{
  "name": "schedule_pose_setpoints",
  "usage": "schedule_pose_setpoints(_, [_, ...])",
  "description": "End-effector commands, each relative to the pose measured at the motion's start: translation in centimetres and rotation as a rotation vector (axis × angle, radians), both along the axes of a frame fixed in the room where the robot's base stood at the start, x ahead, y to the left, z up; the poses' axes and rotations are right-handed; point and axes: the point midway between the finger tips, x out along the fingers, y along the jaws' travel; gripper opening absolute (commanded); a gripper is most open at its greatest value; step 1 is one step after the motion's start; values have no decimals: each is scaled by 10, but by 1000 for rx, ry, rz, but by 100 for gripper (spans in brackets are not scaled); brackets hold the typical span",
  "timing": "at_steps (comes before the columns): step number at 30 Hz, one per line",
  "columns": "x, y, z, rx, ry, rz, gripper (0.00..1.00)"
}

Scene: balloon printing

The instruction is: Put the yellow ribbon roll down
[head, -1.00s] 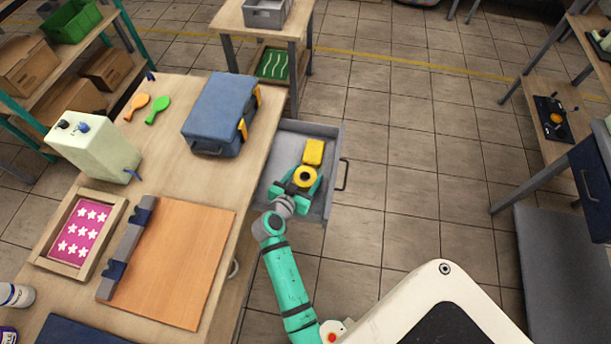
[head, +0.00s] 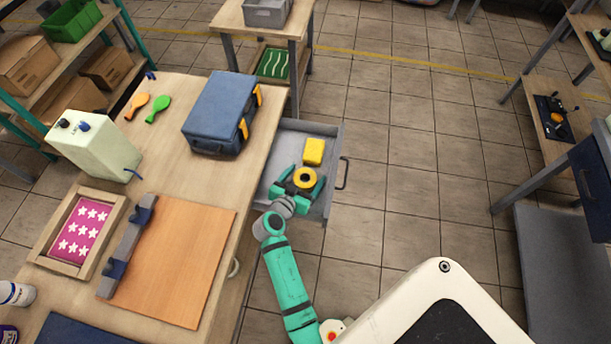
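The yellow ribbon roll (head: 305,177), a ring with a dark centre, is inside the open grey drawer (head: 330,203) at the right side of the workbench. My gripper (head: 304,181) reaches into the drawer from the near side. Its teal fingers are spread on either side of the roll and look open. Whether a finger still touches the roll, and whether the roll rests flat on the drawer floor, is too small to tell.
A yellow block (head: 314,151) lies in the drawer just beyond the roll. A blue case (head: 220,112) stands on the workbench (head: 165,172) left of the drawer. The drawer walls surround my gripper. The tiled floor to the right is clear.

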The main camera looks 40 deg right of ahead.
Motion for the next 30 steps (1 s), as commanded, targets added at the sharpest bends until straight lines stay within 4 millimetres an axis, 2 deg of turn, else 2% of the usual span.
schedule_pose_setpoints(1, [-2, 1, -6, 8, 6, -1, 80])
schedule_pose_setpoints(4, [-3, 1, -6, 10, 7, -1, 80])
schedule_pose_setpoints(9, [-3, 2, 6, 9, 6, -2, 80])
schedule_pose_setpoints(24, [-41, 80, 45, 5, 3, 1, 80])
schedule_pose_setpoints(30, [-50, 96, 53, 3, 4, 0, 80])
